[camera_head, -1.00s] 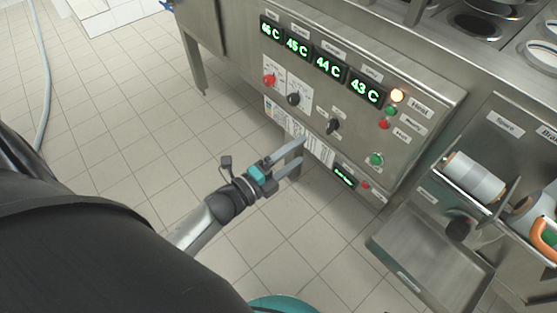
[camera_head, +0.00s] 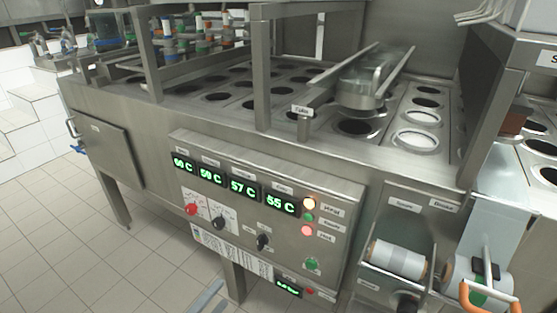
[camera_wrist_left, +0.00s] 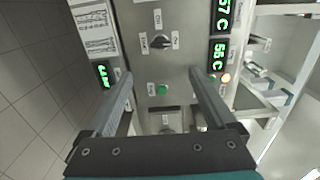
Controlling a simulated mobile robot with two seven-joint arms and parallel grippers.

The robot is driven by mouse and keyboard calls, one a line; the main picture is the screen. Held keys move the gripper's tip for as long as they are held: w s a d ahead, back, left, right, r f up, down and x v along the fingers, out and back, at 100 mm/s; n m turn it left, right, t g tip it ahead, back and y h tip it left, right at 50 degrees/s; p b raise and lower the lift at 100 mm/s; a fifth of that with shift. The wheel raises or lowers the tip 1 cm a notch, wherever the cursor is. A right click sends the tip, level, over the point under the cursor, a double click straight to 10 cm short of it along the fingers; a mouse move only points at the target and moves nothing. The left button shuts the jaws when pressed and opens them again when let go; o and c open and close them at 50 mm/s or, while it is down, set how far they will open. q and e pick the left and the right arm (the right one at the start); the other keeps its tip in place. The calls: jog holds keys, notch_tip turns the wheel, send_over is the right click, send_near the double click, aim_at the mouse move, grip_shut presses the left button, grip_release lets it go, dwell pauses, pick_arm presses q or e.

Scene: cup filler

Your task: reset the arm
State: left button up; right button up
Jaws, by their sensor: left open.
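My left gripper is open and empty in the left wrist view (camera_wrist_left: 162,85). Its two grey fingers are spread apart in front of the control panel, with a green button (camera_wrist_left: 162,89) seen between them. In the head view only a bit of a grey finger (camera_head: 207,299) shows at the bottom edge, below the panel. The steel control panel (camera_head: 340,215) has green temperature displays (camera_head: 243,189), a red knob (camera_head: 192,209), black knobs (camera_head: 219,223), lit lamps (camera_head: 309,203) and a green button (camera_head: 312,264). My right gripper is not seen.
The steel machine top (camera_head: 215,130) has rows of round holes and upright posts. A white roll (camera_head: 398,259) sits in a holder right of the panel, near an orange handle (camera_head: 478,297). Tiled floor (camera_head: 150,260) lies open at the lower left.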

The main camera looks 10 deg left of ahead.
pick_arm(q)
jog(key=s+a+f+n+g+y+p, duration=0.2)
jog(key=s+f+n+g+y, duration=0.1)
jog(key=f+n, duration=0.4)
jog(key=s+a+f+n+g+y+p, duration=0.1)
jog(key=s+f+n+g+y+p, duration=0.2)
jog(key=f, duration=0.7)
jog(key=s+f+n+g, duration=0.4)
jog(key=s+f+n, duration=0.1)
jog(key=s, duration=0.5)
jog(key=s+f+n+g+p, duration=0.1)
jog(key=s+f+n+g, duration=0.3)
jog(key=s, duration=0.5)
jog(key=shift+s+a+f+n+g+y, duration=0.4)
jog(key=shift+f+n, duration=0.1)
jog(key=shift+f, duration=0.45)
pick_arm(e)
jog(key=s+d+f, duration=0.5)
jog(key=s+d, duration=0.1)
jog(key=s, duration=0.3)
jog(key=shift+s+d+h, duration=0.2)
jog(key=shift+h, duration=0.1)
